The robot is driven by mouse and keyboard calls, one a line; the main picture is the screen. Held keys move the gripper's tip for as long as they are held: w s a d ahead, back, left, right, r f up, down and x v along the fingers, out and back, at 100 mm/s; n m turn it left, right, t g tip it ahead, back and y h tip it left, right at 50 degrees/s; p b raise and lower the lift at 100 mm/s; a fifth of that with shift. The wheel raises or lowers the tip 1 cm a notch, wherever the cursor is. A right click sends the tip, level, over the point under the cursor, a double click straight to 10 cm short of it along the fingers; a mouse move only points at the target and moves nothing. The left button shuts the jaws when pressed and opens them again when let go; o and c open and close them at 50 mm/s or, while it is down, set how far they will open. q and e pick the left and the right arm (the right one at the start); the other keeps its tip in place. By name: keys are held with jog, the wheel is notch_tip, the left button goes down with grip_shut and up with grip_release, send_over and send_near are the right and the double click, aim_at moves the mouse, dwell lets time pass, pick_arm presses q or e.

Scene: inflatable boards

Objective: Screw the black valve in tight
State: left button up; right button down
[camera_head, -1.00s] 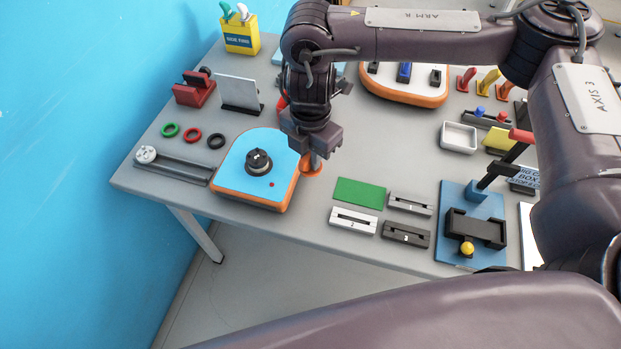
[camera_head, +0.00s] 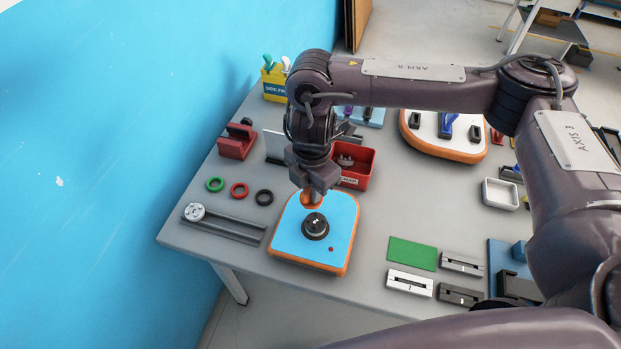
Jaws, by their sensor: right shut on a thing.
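The black valve (camera_head: 316,228) sits upright in the blue top of an orange-edged board piece (camera_head: 290,238) near the table's front left. I cannot tell how deep it is seated. My right gripper (camera_head: 314,192) points down just behind the valve, over the far edge of the board piece. It is shut on an orange tool (camera_head: 309,199) with a round lower end, mostly hidden by the fingers. The tool appears apart from the valve; its height above the board is hard to judge. My left gripper is out of view.
Green, red and black rings (camera_head: 239,190) and a grey rail with a white knob (camera_head: 195,211) lie to the left. A red bin (camera_head: 355,168) stands behind the gripper. A green plate (camera_head: 411,253) and slotted blocks (camera_head: 410,283) lie to the right.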

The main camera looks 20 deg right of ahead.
aim_at(317, 206)
jog(key=shift+s+d, duration=0.1)
jog(key=shift+d, duration=0.05)
jog(key=shift+s+d+r, duration=0.15)
jog(key=shift+s+d, duration=0.4)
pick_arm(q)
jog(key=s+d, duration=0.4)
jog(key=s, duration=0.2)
pick_arm(e)
jog(key=shift+w+a, duration=0.15)
jog(key=shift+a, duration=0.05)
notch_tip(317, 206, down, 2)
jog(key=shift+a+f+b, duration=0.1)
jog(key=shift+b, duration=0.45)
jog(key=shift+f+b, duration=0.9)
jog(key=shift+f, duration=0.3)
jog(key=shift+w+f+b, duration=0.1)
jog(key=shift+f+b, duration=0.25)
jog(key=shift+f, duration=0.2)
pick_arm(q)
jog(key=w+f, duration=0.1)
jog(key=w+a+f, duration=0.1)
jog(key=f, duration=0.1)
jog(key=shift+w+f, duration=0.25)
pick_arm(e)
jog(key=shift+f, duration=0.1)
